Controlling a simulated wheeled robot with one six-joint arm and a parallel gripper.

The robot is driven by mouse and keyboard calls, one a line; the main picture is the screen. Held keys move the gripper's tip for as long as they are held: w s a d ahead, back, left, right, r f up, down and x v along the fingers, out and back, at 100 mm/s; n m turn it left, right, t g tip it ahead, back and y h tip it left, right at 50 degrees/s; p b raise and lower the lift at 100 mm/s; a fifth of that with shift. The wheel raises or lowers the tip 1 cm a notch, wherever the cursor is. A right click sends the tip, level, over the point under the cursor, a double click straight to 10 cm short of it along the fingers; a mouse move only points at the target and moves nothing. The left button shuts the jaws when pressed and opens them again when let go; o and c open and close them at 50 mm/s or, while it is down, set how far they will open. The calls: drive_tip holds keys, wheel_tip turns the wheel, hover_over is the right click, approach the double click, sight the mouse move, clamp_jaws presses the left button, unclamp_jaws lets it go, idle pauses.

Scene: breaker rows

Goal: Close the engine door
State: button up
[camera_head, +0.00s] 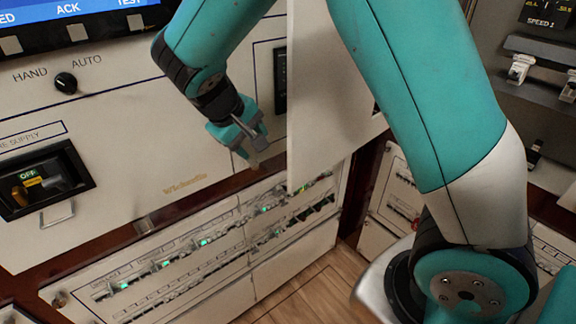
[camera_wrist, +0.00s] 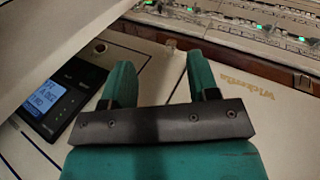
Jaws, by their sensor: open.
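A plain white panel, which I take to be the engine door (camera_head: 325,110), stands swung out from the cabinet front in the head view. My arm hides its upper right part. Its pale face (camera_wrist: 50,30) also fills the upper left of the wrist view. My gripper (camera_head: 252,145) is open and empty, to the left of the door's free edge and in front of the cabinet face. In the wrist view my gripper (camera_wrist: 160,75) shows two separate teal fingers with nothing between them. I see no contact with the door.
A dark display (camera_wrist: 48,100) sits in the cabinet face beside the door. Breaker rows (camera_head: 200,245) with green lights run below. A recessed switch (camera_head: 45,180) and HAND/AUTO knob (camera_head: 65,82) are at left. Wooden floor (camera_head: 320,290) shows below; another cabinet stands right.

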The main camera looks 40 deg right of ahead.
sight(288, 166)
drive_tip(key=w+d+f+p, duration=0.1)
drive_tip(key=d+f, duration=0.3)
drive_tip(key=f, duration=0.1)
drive_tip(key=w+d+f+h+p, duration=0.1)
drive_tip(key=d+f, duration=0.3)
drive_tip(key=f, duration=0.1)
drive_tip(key=w+d+f+h+p, duration=0.1)
drive_tip(key=d+f+p, duration=0.1)
drive_tip(key=d+f, duration=0.2)
drive_tip(key=shift+w+d+f+m, duration=0.15)
drive_tip(key=shift+d+f+m, duration=0.1)
drive_tip(key=shift+f+m, duration=0.25)
drive_tip(key=shift+f, duration=0.1)
clamp_jaws()
